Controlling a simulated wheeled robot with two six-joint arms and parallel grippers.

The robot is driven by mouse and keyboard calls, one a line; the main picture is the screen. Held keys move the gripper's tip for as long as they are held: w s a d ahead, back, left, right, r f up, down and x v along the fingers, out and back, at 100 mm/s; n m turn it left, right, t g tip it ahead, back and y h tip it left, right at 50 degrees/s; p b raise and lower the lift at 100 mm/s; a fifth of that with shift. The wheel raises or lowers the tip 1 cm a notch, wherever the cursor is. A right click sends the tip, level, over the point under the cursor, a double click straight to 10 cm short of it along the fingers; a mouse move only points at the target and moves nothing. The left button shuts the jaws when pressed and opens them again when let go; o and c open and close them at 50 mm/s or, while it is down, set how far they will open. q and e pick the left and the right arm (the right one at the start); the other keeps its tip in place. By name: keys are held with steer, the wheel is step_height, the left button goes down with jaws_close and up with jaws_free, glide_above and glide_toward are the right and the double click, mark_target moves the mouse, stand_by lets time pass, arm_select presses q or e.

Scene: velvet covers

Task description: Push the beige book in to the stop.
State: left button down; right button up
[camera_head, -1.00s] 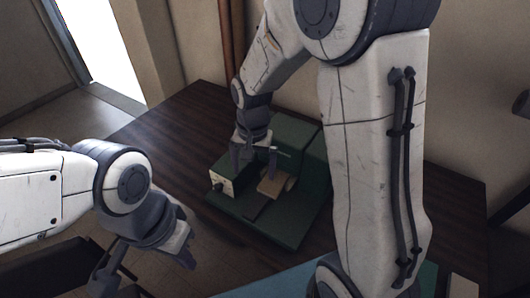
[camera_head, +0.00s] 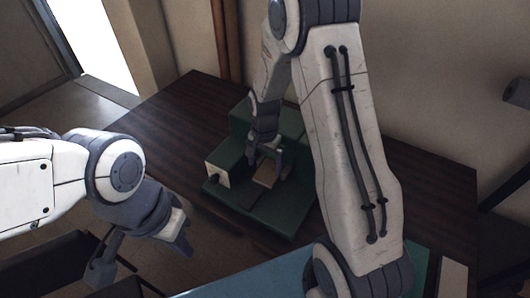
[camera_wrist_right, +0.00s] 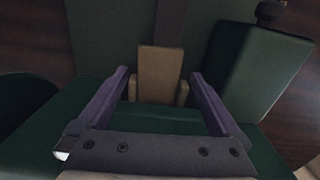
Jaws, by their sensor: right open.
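The beige book (camera_head: 266,174) lies in a dark green fixture (camera_head: 262,212) on the table. In the right wrist view the book (camera_wrist_right: 160,70) stands between two small beige side pieces, with a dark strip (camera_wrist_right: 170,18) beyond it. My right gripper (camera_head: 266,156) is over the fixture at the book's far end. In its wrist view the open fingers (camera_wrist_right: 159,78) sit left and right of the book with gaps; contact is not visible. My left gripper (camera_head: 143,250) is open and empty, off the table's front left.
A cream panel with a dark knob (camera_head: 215,177) is on the fixture's left side. The dark wooden table (camera_head: 180,125) is clear to the left of the fixture. A blue surface (camera_head: 250,280) and a cream block (camera_head: 453,277) are at the front.

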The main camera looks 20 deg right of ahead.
mark_target(266, 173)
steer(key=shift+f+p, duration=0.4)
steer(key=shift+f, duration=2.3)
steer(key=c, duration=1.2)
steer(key=shift+w+d+r, duration=0.1)
steer(key=shift+w+d, duration=0.3)
steer(key=shift+w, duration=0.2)
steer(key=shift+c, duration=0.2)
steer(key=shift+d, duration=0.2)
steer(key=o, duration=1.2)
steer(key=shift+o, duration=0.2)
steer(key=shift+a, duration=0.1)
step_height(266, 173, up, 10)
steer(key=b, duration=0.2)
steer(key=shift+r, duration=0.25)
steer(key=shift+s, duration=0.1)
